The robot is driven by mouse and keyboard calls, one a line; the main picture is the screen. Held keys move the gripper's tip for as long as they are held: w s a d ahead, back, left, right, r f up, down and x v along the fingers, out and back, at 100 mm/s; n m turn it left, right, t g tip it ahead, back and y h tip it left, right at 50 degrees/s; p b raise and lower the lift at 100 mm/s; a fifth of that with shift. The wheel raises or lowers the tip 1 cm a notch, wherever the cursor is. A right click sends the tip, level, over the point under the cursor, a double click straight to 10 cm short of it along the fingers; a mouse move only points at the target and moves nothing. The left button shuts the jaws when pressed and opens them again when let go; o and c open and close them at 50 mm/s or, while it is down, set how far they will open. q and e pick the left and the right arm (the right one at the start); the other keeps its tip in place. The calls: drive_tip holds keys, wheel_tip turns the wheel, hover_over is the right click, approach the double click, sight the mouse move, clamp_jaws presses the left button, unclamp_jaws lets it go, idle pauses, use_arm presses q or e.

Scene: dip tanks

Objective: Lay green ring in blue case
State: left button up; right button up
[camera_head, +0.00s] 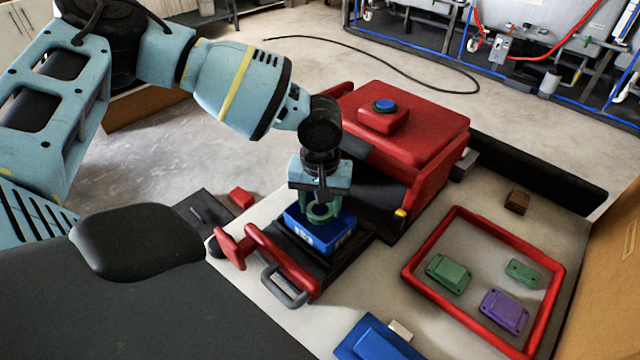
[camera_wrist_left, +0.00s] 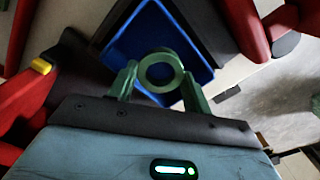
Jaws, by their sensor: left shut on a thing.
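The green ring (camera_wrist_left: 161,88) sits between the two green fingers of my left gripper (camera_wrist_left: 159,85), which is shut on it. In the head view my left gripper (camera_head: 320,207) points down with the ring (camera_head: 321,219) at its tips. The blue case (camera_head: 322,238) is an open box directly below it; the case also shows behind the ring in the wrist view (camera_wrist_left: 199,65). The ring overlaps the case's opening in both views. I cannot tell how high it is above the case floor. The gripper hides the case's far side. My right gripper is not in view.
The case stands in a dark holder with red jaws (camera_head: 280,258) on a pale table. A red machine (camera_head: 430,140) with a blue button stands close behind. At right, a red-rimmed tray (camera_head: 425,285) holds green and purple parts. Another blue object (camera_head: 372,340) lies in front.

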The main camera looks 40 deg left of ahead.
sight(320, 217)
use_arm(q)
drive_tip(key=shift+f, duration=1.9)
drive_tip(key=shift+f, duration=0.2)
drive_tip(key=o, duration=1)
drive_tip(key=shift+r, duration=0.1)
wheel_tip(320, 217, up, 12)
drive_tip(key=shift+r, duration=0.1)
